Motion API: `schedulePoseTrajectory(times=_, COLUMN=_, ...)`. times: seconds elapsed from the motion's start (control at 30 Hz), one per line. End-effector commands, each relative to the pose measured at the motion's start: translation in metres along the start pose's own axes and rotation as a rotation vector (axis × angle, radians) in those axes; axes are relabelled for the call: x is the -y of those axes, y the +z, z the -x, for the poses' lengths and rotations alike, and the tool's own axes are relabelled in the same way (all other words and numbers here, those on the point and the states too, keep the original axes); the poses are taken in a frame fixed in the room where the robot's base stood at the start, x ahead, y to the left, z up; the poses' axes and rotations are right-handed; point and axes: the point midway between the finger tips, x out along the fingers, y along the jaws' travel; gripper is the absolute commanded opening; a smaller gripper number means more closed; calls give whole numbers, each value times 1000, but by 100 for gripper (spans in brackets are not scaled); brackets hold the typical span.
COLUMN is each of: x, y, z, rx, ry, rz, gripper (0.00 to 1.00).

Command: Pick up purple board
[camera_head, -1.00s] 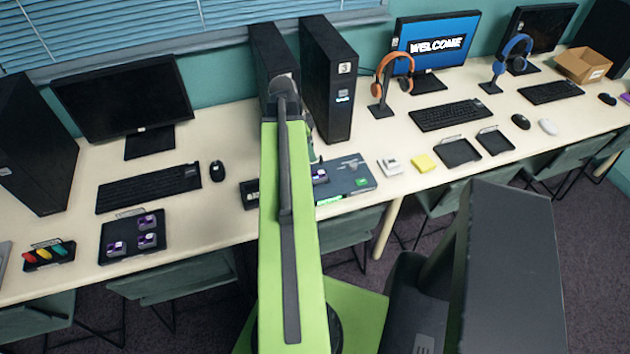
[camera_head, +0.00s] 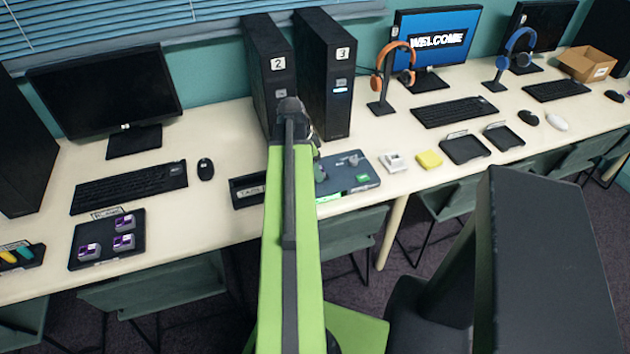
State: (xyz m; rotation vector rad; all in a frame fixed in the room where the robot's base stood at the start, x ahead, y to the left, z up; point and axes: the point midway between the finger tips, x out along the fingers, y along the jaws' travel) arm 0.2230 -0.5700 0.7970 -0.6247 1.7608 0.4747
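Three small grey-and-purple boards lie in a black tray (camera_head: 77,246) on the left part of the table: one at the back right (camera_head: 124,222), one at the front right (camera_head: 124,241) and one at the front left (camera_head: 90,251). My green arm reaches forward over the table, well to the right of this tray. My gripper is almost wholly hidden behind the arm's far end; only a small part (camera_head: 314,138) may show beside it. Its fingers cannot be made out. A dark grey panel (camera_head: 358,180) with a green patch lies just right of the arm, partly covered by it.
A keyboard (camera_head: 130,187), mouse (camera_head: 205,169) and monitor (camera_head: 105,95) stand behind the tray. Two black towers (camera_head: 325,75) rise close beyond my arm. A labelled black holder (camera_head: 247,190) sits left of the arm. Two empty trays (camera_head: 465,150) (camera_head: 503,137) lie to the right.

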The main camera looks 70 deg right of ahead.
Motion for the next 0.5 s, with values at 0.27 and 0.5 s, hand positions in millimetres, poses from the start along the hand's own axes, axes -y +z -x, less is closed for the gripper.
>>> schedulePoseTrajectory(times=0.27, x=0, y=0, z=-2, rx=0, ry=0, rz=1, gripper=55)
schedulePoseTrajectory(times=0.5, x=0, y=0, z=-2, rx=0, ry=0, rz=2, gripper=24)
